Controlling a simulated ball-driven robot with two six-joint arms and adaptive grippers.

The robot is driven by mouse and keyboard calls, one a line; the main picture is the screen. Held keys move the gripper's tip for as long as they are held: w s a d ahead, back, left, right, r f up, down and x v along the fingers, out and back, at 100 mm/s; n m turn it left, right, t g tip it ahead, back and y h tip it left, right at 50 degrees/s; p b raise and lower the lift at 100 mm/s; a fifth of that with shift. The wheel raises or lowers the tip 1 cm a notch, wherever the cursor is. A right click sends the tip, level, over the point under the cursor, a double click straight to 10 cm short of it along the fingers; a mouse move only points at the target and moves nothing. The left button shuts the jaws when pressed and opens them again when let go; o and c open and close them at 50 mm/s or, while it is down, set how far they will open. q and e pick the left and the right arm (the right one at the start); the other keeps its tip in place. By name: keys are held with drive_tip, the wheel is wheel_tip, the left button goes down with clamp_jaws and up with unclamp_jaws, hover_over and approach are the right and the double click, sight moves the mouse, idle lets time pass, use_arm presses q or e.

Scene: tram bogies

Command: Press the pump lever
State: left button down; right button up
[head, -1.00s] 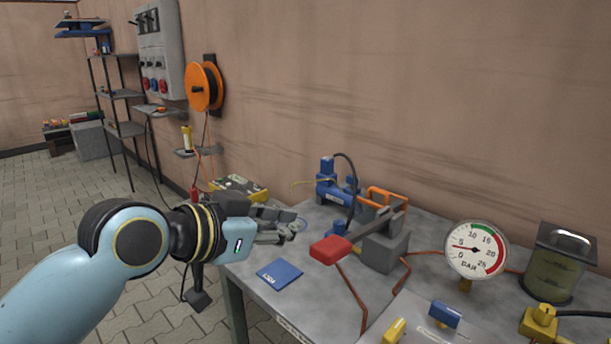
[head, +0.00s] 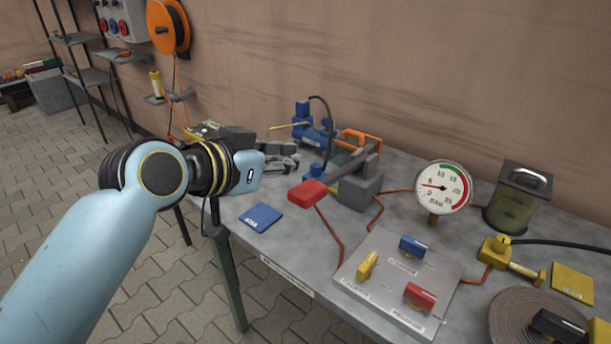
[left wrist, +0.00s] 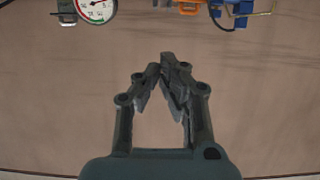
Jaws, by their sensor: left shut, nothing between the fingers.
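The pump lever has a red pad (head: 308,194) at its near end and a grey arm running back to a grey block (head: 358,187) on the workbench. My left gripper (head: 297,160) is shut and empty in the head view, behind and a little left of the red pad, apart from it. In the left wrist view my left gripper (left wrist: 163,68) shows its fingertips together with nothing between them, against the wall. The red pad does not show in the left wrist view. My right gripper is not in view.
A round gauge (head: 443,188) stands right of the pump. A panel (head: 378,300) with yellow, blue and red valve handles lies in front. A blue plate (head: 261,217) lies at the bench's left edge. A blue device (head: 312,128) and orange clamp (head: 358,139) stand behind.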

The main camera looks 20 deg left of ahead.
use_arm(q)
hover_over(306, 192)
drive_tip(key=shift+w+d+f, duration=0.1)
drive_tip(key=shift+w+f, duration=0.05)
drive_tip(key=shift+f, duration=0.4)
drive_tip(key=shift+w+d+f, duration=0.1)
drive_tip(key=shift+w+f, duration=0.05)
drive_tip(key=shift+f, duration=0.35)
drive_tip(key=shift+s+a+f, duration=0.1)
drive_tip(key=shift+s+f, duration=0.05)
drive_tip(key=shift+f, duration=0.9)
drive_tip(key=shift+s+a+f, duration=0.1)
drive_tip(key=shift+s+f, duration=0.05)
drive_tip(key=shift+f, duration=0.9)
